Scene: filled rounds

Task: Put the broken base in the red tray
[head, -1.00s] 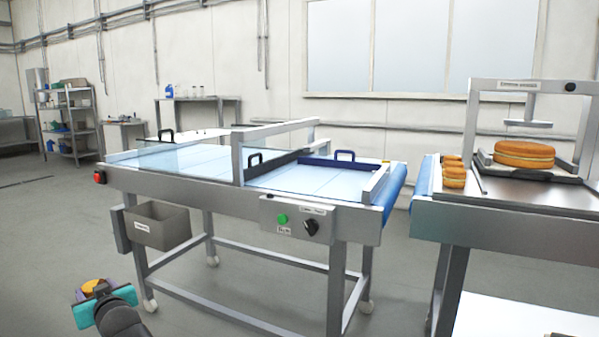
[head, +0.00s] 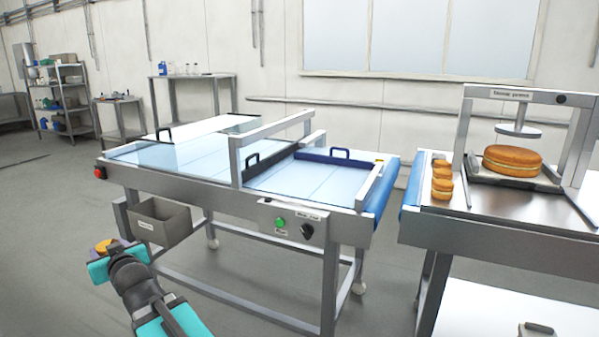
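My gripper (head: 103,247) is at the lower left, in front of the grey bin, seen from behind. A small orange-yellow piece (head: 105,245) with purple beside it shows at its far end. I cannot tell whether this piece is the broken base or whether the fingers are shut on it; my wrist hides them. A large golden-brown filled round (head: 512,160) lies whole under the press on the right bench. No red tray can be made out in view.
A conveyor table (head: 290,178) with a blue belt, clear guards and a metal arch fills the middle. A grey bin (head: 160,222) hangs on its near left side. The right bench (head: 500,235) has a white lower shelf (head: 480,300). Floor at lower left is free.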

